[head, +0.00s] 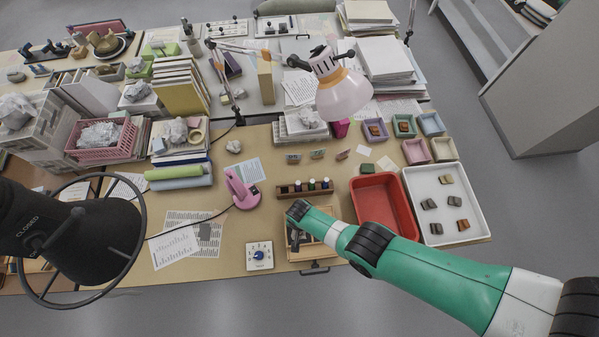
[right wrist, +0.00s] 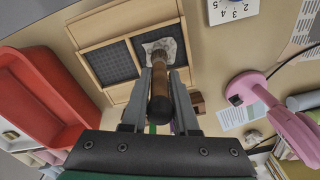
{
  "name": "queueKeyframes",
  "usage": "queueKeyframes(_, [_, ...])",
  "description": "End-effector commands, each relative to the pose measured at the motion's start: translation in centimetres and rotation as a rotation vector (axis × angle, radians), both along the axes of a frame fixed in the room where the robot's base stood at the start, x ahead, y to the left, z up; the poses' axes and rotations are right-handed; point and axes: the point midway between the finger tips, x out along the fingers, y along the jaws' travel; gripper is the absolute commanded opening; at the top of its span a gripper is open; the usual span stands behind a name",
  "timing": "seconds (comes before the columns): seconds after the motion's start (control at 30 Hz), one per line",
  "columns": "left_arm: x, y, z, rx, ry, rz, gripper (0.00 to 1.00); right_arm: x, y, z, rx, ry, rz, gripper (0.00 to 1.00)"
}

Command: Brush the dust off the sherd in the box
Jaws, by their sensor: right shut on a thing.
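The wooden box (head: 312,257) stands at the table's front edge, and it also shows in the right wrist view (right wrist: 91,25), with dark mesh-like panels inside. My right gripper (right wrist: 160,85) is shut on a brush with a brown handle and dark end (right wrist: 160,104). The brush points into the box. A pale grey, mottled patch (right wrist: 168,47) lies at the brush's far end over a dark panel; I cannot tell how much is sherd, dust or bristles. In the head view my right arm covers part of the box and the gripper. My left gripper is not in view.
A red tray (head: 408,205) and a white tray with several sherds (head: 480,215) stand right of the box. A rack of small bottles (head: 305,188) and a pink lamp (head: 240,188) stand behind.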

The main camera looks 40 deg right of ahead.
Motion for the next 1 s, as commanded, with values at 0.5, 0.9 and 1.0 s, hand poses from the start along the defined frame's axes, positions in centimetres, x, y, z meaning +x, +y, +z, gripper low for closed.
queueKeyframes(0.5, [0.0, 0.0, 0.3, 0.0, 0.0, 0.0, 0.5, -0.5, 0.4, 0.0, -0.001, 0.001, 0.001, 0.0])
queueKeyframes(0.9, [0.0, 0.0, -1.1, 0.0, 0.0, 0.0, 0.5, 0.7, -0.6, -0.6, 0.0, -0.001, -0.002, 0.0])
queueKeyframes(1.0, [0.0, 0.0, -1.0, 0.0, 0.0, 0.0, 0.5, 0.8, -0.7, -0.4, 0.0, 0.0, 0.0, 0.0])
